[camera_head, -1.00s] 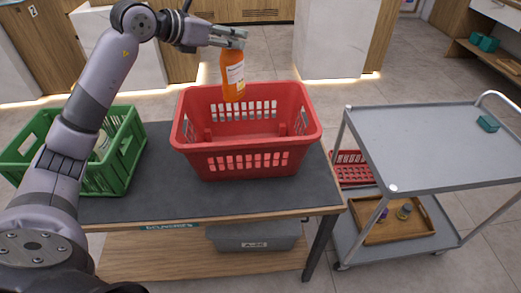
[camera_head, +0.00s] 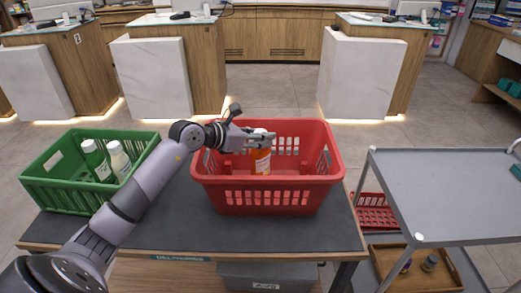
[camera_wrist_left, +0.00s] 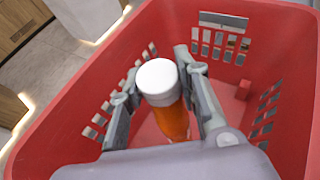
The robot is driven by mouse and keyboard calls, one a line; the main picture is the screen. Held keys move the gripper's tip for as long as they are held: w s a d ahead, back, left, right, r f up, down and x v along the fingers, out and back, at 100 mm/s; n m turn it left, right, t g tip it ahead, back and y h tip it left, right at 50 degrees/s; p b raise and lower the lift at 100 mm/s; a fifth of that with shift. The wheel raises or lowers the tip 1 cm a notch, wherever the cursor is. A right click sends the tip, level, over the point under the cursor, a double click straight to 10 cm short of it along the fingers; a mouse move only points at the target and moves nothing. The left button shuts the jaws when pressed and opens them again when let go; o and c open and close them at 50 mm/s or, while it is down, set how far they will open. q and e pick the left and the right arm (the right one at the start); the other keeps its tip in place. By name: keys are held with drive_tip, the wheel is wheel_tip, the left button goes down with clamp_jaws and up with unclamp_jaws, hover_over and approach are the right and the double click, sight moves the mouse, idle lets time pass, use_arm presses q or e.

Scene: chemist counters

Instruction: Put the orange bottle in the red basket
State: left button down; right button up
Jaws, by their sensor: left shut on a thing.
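The orange bottle (camera_head: 260,160) has a white label and is upright inside the red basket (camera_head: 270,200). My left gripper (camera_head: 262,138) is shut on it near its top, reaching over the basket's left rim. In the left wrist view the bottle's white cap (camera_wrist_left: 158,78) and orange body (camera_wrist_left: 172,120) sit between the two fingers of the gripper (camera_wrist_left: 165,95), with the basket's red walls (camera_wrist_left: 260,50) around them. I cannot tell whether the bottle's base touches the basket floor. My right gripper is not in view.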

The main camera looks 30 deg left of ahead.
sight(253, 150)
use_arm(q)
drive_tip(key=shift+f, duration=2.5)
drive_tip(key=c, duration=1.7)
unclamp_jaws()
drive_tip(key=shift+f, duration=0.1)
drive_tip(key=o, duration=0.5)
